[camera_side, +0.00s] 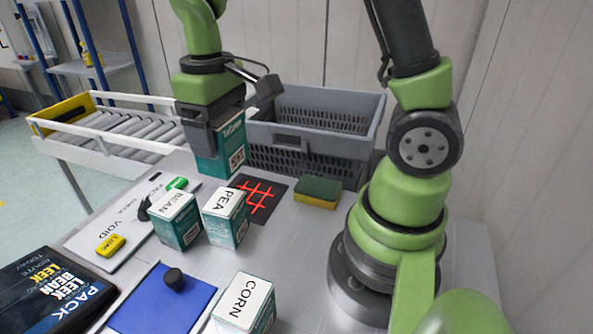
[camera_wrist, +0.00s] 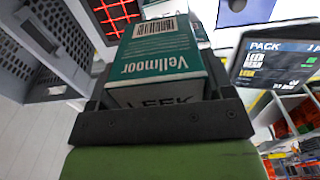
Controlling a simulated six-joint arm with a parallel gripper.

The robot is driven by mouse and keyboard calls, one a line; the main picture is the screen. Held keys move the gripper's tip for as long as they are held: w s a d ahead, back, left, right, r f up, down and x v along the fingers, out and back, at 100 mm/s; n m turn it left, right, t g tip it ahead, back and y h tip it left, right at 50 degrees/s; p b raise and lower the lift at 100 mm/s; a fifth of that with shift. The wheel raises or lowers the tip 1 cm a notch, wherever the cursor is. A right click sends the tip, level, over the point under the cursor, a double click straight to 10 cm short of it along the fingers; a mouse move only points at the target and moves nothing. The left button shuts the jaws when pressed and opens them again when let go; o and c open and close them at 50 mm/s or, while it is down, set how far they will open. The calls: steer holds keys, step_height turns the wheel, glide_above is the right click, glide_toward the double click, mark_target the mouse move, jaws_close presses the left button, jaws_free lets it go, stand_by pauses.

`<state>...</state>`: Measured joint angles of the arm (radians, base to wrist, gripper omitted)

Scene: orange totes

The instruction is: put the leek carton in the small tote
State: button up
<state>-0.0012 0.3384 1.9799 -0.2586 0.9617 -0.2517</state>
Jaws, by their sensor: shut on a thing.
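My gripper (camera_side: 212,125) is shut on the leek carton (camera_side: 226,158), a teal and white box, and holds it upright above the table. In the wrist view my gripper (camera_wrist: 165,122) spans the carton (camera_wrist: 155,65), whose white face reads LEEK, partly hidden by the jaws. A grey slatted tote (camera_side: 345,112) stands behind and to the right of the carton in the side view; the carton and gripper hide its left end. The tote (camera_wrist: 52,88) also shows at the left of the wrist view. I cannot tell whether it is the small one.
BEAN (camera_side: 176,222), PEA (camera_side: 227,218) and CORN (camera_side: 244,305) cartons stand on the table. A sponge (camera_side: 318,192) lies before the tote, beside a dark mat with a red grid (camera_side: 262,192). A blue pad with a black knob (camera_side: 174,280), a PACK screen (camera_side: 50,290) and a roller conveyor (camera_side: 130,125) are around.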

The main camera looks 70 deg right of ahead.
steer(key=r, duration=0.3)
steer(key=shift+w+d+r, duration=0.1)
steer(key=shift+d+r, duration=0.05)
steer(key=shift+d, duration=0.1)
steer(key=d+m, duration=1.8)
steer(key=m, duration=0.1)
steer(key=s+d+m, duration=1.2)
steer(key=d+m, duration=0.4)
steer(key=m, duration=0.1)
steer(key=f, duration=2.9)
steer(key=shift+a+f, duration=0.2)
steer(key=shift+a, duration=0.05)
